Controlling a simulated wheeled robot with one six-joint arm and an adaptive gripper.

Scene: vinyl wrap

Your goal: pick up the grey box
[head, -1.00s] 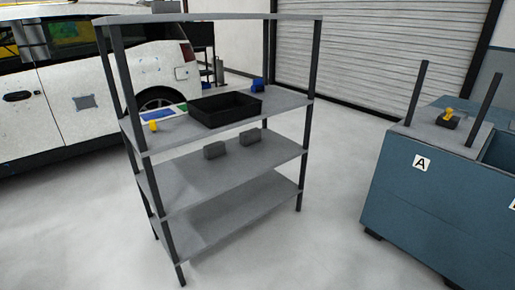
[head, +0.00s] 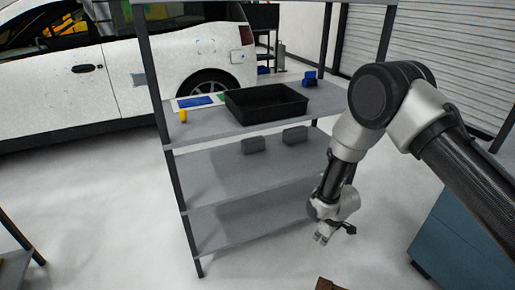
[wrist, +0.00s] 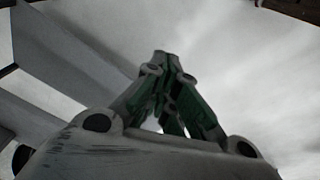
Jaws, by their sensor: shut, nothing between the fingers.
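Two small dark grey boxes sit on the middle shelf of the grey rack. The left grey box (head: 253,145) is nearer the shelf's middle, and the right grey box (head: 295,134) is a little further right. My gripper (head: 322,239) hangs low in front of the rack's right side, below the boxes and apart from them. In the wrist view my gripper (wrist: 162,62) is shut and empty, its green-padded fingers brought together at the tips. The boxes do not show in the wrist view.
The rack's top shelf (head: 215,127) holds a black tray (head: 265,104), a yellow item (head: 183,116) and a blue item (head: 310,78). Rack posts stand at the corners. A blue cabinet (head: 445,235) is at right.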

